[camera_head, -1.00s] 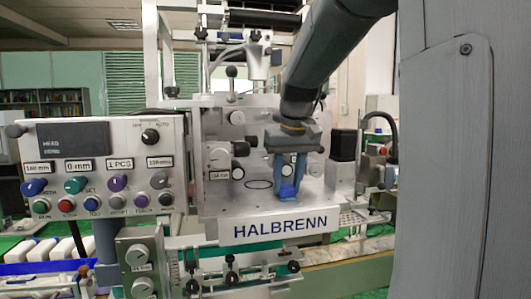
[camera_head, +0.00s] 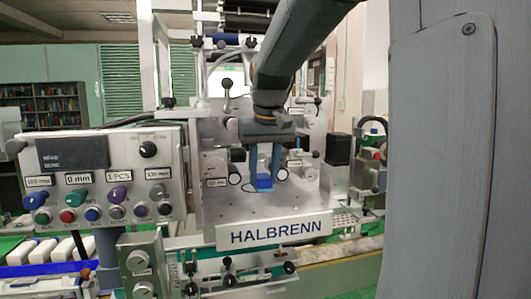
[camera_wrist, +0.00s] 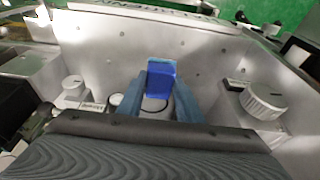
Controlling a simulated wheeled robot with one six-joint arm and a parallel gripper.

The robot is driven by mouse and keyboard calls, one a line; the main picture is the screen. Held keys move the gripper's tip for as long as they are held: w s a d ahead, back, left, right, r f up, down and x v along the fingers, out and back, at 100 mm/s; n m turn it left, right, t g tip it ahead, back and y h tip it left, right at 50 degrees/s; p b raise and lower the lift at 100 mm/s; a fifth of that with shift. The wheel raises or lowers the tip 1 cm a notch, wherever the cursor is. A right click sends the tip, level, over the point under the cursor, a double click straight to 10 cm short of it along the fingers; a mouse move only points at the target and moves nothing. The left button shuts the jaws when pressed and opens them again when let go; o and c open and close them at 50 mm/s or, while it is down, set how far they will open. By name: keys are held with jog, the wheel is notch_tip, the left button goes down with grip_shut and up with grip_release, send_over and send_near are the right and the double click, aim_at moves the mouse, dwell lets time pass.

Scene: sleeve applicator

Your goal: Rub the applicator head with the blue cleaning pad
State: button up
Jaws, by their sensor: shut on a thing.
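My gripper (camera_head: 264,178) is shut on the blue cleaning pad (camera_head: 265,184), with one finger on each side. The pad hangs over the machine's metal deck (camera_head: 225,212), in front of its upright back plate. In the wrist view the pad (camera_wrist: 160,78) shows as a bright blue block between my blue-grey fingertips (camera_wrist: 160,92). A round grey part (camera_wrist: 152,104) shows just below the pad there. I cannot tell which part is the applicator head, or whether the pad touches anything.
A control panel (camera_head: 100,185) with knobs and a small screen stands at the left. Round knobs (camera_head: 215,167) are on the back plate, and a black block (camera_head: 337,149) stands to the right. The front of the deck is clear.

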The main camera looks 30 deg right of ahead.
jog(key=shift+r+p, duration=1.35)
jog(key=shift+r, duration=0.45)
jog(key=shift+s+d, duration=0.1)
